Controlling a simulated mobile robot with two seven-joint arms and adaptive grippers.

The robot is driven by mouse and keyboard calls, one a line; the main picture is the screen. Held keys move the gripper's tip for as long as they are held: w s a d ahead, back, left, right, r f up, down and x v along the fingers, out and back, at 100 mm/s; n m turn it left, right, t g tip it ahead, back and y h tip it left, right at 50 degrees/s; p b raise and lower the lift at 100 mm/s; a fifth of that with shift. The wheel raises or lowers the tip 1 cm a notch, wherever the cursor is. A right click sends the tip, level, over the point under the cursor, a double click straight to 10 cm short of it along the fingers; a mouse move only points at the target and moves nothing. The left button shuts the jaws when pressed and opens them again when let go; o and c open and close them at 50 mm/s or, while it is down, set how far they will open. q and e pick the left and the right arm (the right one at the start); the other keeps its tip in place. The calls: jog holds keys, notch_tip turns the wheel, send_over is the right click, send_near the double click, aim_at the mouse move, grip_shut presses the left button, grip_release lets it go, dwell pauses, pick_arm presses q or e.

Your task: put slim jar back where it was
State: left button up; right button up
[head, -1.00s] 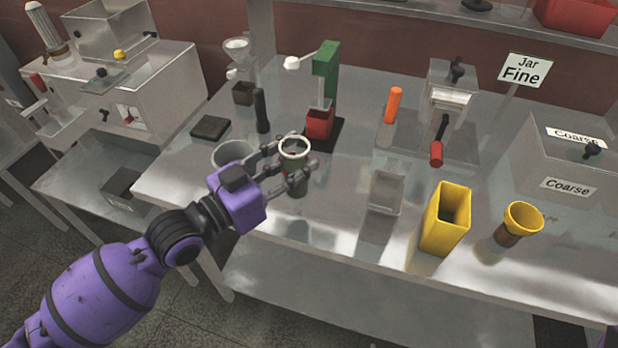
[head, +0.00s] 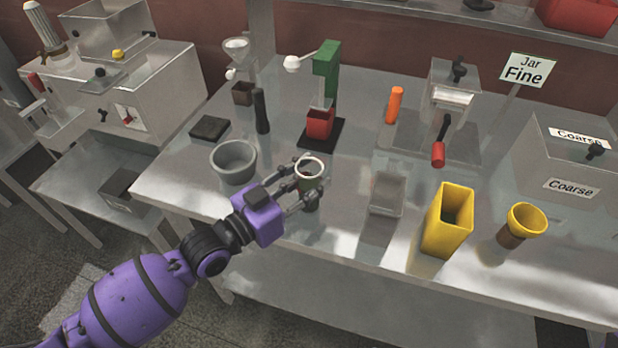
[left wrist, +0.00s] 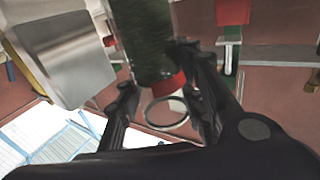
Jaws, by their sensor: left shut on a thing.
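The slim jar (head: 310,184) is a narrow dark green jar with a white rim. It stands roughly upright near the front middle of the steel table. My left gripper (head: 314,193) is shut on the jar, with its fingers around the sides. In the left wrist view the dark green jar body (left wrist: 143,38) shows large between the two black fingers (left wrist: 165,85). I cannot tell whether the jar's base touches the table. My right gripper is not in view.
A grey bowl (head: 233,164) stands left of the jar. A clear square container (head: 387,196), a yellow square container (head: 449,222) and a yellow-rimmed jar (head: 525,221) stand to the right. A green stand with a red cup (head: 319,124) is behind. Bare table lies between them.

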pick_arm(q)
jog(key=o, duration=1.2)
jog(key=shift+f, duration=0.1)
jog(key=shift+o, duration=0.3)
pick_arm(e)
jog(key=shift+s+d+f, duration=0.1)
pick_arm(q)
jog(key=shift+s+a+r, duration=0.1)
jog(key=shift+r, duration=0.15)
jog(key=b+v, duration=0.1)
jog(key=v, duration=1)
jog(key=shift+s+a, duration=0.25)
jog(key=shift+s, duration=0.1)
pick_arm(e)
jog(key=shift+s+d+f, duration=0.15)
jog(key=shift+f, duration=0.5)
pick_arm(q)
jog(key=shift+a+f, duration=0.1)
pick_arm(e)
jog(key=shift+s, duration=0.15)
